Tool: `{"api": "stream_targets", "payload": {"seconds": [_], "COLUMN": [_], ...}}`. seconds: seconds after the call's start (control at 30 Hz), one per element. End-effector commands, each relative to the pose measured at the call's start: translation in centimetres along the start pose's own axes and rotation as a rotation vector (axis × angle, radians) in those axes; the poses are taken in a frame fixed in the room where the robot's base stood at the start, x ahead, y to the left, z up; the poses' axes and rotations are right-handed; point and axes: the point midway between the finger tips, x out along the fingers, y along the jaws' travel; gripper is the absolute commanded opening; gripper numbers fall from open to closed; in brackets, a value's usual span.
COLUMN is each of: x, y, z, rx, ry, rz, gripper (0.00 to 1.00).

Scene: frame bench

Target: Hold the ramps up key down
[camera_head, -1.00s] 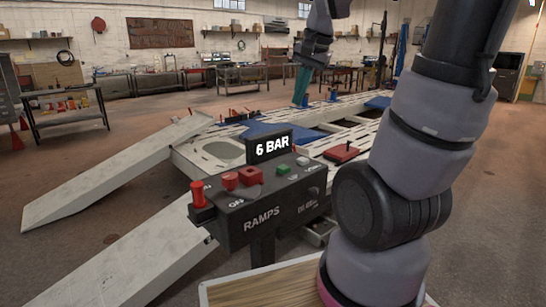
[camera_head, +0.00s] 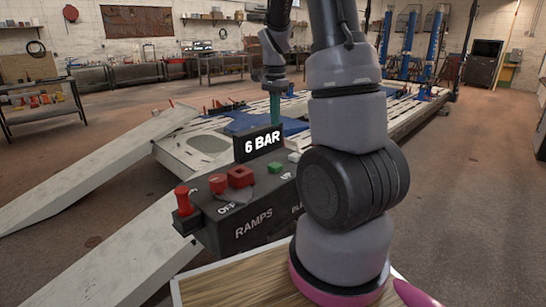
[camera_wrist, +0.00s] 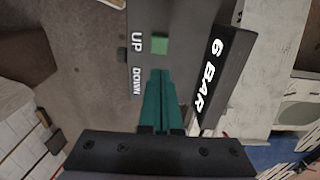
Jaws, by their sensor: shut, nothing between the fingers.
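The dark control box (camera_head: 250,215) carries the word RAMPS and a row of keys. In the wrist view, the green square key (camera_wrist: 160,45) sits beside the word UP on the box face. My gripper (camera_wrist: 160,73) is shut and empty, its teal fingers together. Their tips show just below the green key in that picture, beside the word DOWN, and hide the face there. The fingers appear apart from the UP key; their height above the box cannot be told.
The upright 6 BAR sign (camera_head: 258,143) stands at the box's back edge, close to the fingers. A red mushroom knob (camera_head: 184,199) and red keys (camera_head: 240,177) are on the box's left part. Pale ramps (camera_head: 95,170) and a lift platform lie behind.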

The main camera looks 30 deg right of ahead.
Motion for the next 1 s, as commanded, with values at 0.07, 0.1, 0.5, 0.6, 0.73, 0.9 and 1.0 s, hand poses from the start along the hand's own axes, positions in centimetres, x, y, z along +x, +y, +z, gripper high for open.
{"api": "stream_targets", "payload": {"seconds": [0.07,0.1,0.5,0.6,0.73,0.9,1.0], "x": [0.0,0.0,5.5,7.7,10.3,12.7,13.5], "y": [0.0,0.0,0.2,0.1,0.1,0.1,0.1], "z": [0.0,0.0,0.1,0.1,0.1,0.1,0.1], "rx": [-0.001,-0.001,0.001,0.0,0.0,-0.001,-0.001], "ry": [0.0,0.0,-0.004,-0.003,-0.003,-0.002,-0.001], "rz": [0.0,0.0,0.005,0.005,0.004,0.002,0.001], "gripper": [0.0,0.0,0.0,0.0,0.0,0.0,0.0]}}
